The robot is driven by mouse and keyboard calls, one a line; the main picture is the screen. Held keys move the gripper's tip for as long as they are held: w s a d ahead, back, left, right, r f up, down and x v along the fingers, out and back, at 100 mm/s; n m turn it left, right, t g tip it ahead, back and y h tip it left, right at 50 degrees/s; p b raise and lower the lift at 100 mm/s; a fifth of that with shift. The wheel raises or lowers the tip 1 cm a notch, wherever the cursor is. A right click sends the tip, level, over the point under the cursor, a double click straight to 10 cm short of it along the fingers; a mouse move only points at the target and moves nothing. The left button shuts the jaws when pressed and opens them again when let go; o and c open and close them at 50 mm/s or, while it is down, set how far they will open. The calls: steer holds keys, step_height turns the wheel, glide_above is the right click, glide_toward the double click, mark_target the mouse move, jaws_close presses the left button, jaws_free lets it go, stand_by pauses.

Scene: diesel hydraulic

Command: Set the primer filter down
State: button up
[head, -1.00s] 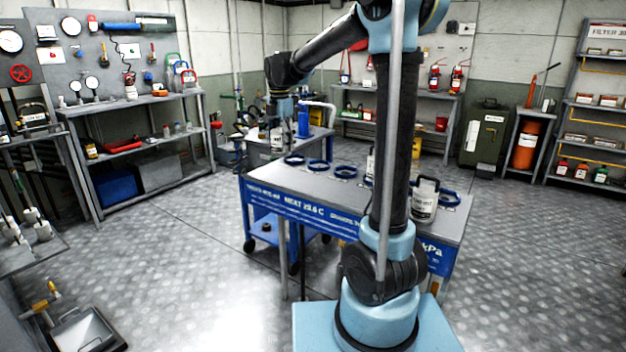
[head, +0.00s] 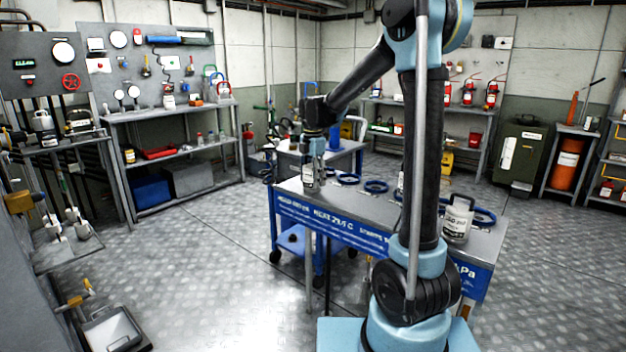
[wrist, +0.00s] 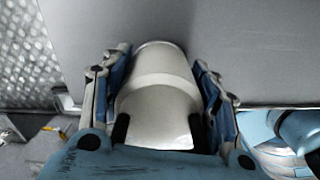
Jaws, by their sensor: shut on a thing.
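The primer filter (head: 311,181), a pale canister with a label, is in my gripper (head: 313,158) at the left end of the grey-topped table (head: 345,205). In the wrist view the filter (wrist: 157,85) is a smooth whitish cylinder between both blue-and-grey fingers, with my gripper (wrist: 160,75) closed on its sides. The grey surface lies beyond it. I cannot tell whether its base touches the tabletop.
Blue rings (head: 376,186) lie along the tabletop, right of the filter. A labelled canister (head: 458,218) with a dark handle stands at the right end. My arm hides part of the table. A bench (head: 345,148) stands behind.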

steer(key=shift+f, duration=0.1)
steer(key=o, duration=1.2)
step_height(320, 180, up, 12)
steer(key=shift+r, duration=0.1)
